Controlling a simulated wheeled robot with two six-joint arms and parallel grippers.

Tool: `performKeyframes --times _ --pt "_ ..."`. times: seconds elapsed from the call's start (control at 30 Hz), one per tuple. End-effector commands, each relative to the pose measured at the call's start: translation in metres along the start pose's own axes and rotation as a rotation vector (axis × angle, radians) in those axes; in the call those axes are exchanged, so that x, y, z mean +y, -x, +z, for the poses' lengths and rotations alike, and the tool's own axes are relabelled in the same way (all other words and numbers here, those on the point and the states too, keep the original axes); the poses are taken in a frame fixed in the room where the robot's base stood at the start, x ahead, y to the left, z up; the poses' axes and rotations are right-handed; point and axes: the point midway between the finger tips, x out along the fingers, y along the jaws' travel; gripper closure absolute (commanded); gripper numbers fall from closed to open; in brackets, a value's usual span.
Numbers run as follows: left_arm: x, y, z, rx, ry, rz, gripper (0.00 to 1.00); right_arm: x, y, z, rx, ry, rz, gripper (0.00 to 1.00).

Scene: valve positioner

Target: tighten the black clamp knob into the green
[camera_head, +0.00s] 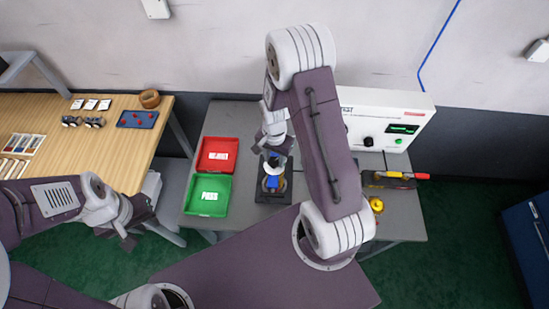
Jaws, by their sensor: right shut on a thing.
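The valve unit (271,183), with blue and yellow parts, stands upright on a black base plate (277,197) on the grey bench. My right gripper (273,153) reaches down over it from above and is shut on a small dark part at its top, which looks like the black clamp knob (275,161). The fingers and arm hide most of the knob, and I cannot make out a green zone on it. My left gripper (138,238) hangs at the left, away from the unit, with its fingers apart and empty.
A red REJECT tray (233,158) and a green PASS tray (224,203) lie left of the unit. A white test box (388,115) with a green display stands behind right. A red-and-yellow-handled tool (400,175) and a yellow object (376,204) lie at right. A wooden table (115,170) stands left.

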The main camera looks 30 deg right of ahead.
Motion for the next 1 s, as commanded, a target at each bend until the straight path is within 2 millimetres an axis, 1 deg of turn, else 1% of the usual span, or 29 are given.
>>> performKeyframes --times 0.2,0.4,0.93,0.97,1.0 --pt "0.0000 -0.0011 0.0001 0.000 0.000 0.000 0.77 0.0011 -0.0009 0.0014 -0.004 -0.107 0.004 1.00" --pt "0.0000 -0.0014 0.0002 0.000 0.000 0.000 0.77 0.0012 -0.0009 0.0015 -0.004 -0.161 0.004 1.00" --pt "0.0000 -0.0015 0.0002 0.000 0.000 0.000 0.77 0.0013 -0.0010 0.0017 -0.004 -0.180 0.005 1.00" --pt "0.0000 -0.0015 0.0002 0.000 0.000 0.000 0.77 0.0013 -0.0010 0.0017 -0.004 -0.180 0.005 0.56" --pt "0.0000 -0.0015 0.0002 0.000 0.000 0.000 0.77 0.0012 -0.0010 0.0017 -0.004 -0.179 0.004 0.45"
